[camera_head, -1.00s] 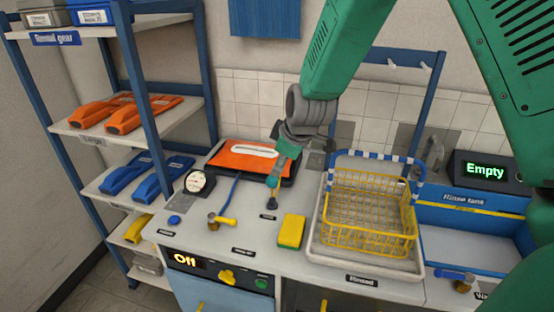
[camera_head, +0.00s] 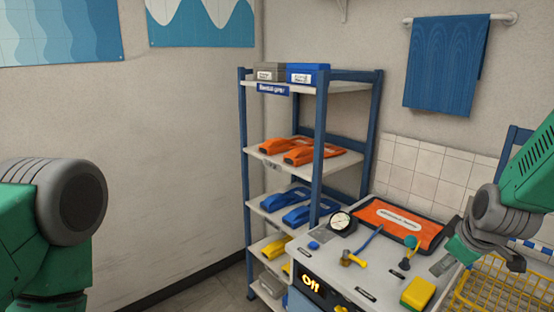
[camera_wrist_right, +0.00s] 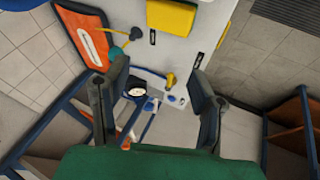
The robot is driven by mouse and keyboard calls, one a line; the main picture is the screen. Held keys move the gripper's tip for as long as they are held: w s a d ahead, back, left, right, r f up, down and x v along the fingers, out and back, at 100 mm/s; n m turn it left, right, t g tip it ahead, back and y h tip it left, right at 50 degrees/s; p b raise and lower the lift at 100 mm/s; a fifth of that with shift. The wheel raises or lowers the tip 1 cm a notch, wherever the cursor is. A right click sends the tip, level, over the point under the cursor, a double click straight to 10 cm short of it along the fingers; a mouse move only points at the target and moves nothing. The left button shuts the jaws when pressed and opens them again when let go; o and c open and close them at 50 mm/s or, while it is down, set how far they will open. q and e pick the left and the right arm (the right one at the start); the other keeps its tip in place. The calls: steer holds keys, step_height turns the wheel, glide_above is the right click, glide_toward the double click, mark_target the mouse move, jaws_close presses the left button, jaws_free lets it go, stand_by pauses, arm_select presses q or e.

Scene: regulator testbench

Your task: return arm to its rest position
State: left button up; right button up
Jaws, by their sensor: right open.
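My right gripper (camera_head: 480,254) shows at the right of the head view, over the right part of the bench near the yellow wire basket. In the right wrist view its two dark fingers (camera_wrist_right: 158,72) stand wide apart with nothing between them. The bench and its gauge show beyond the fingers, apart from them. A green and grey part of my left arm shows at the left edge of the head view. My left gripper is out of view.
A blue-framed shelf (camera_head: 319,150) holds orange, blue and yellow gear. Bare wall and floor lie left of the shelf.

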steer(key=s+a+f+m+g, duration=0.2)
steer(key=s+f+m+g, duration=0.1)
steer(key=s+f, duration=1.3)
steer(key=s+a+f+m+g, duration=0.1)
steer(key=s+f+m, duration=0.15)
steer(key=s, duration=0.45)
steer(key=s+a+f+m+g+y, duration=0.1)
steer(key=s+a+f, duration=0.1)
steer(key=s+f, duration=0.35)
steer(key=s+a+f+m+g, duration=0.1)
steer(key=s+f, duration=0.1)
steer(key=s, duration=0.7)
arm_select(q)
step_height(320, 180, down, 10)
steer(key=b, duration=1)
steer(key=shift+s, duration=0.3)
arm_select(e)
steer(key=w+a+f, duration=0.1)
steer(key=w+f, duration=0.2)
steer(key=f, duration=0.7)
steer(key=shift+w+a+n+t, duration=0.15)
steer(key=shift+a+n+t, duration=0.15)
steer(key=shift+n, duration=0.15)
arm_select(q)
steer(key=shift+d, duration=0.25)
arm_select(e)
steer(key=shift+d, duration=0.15)
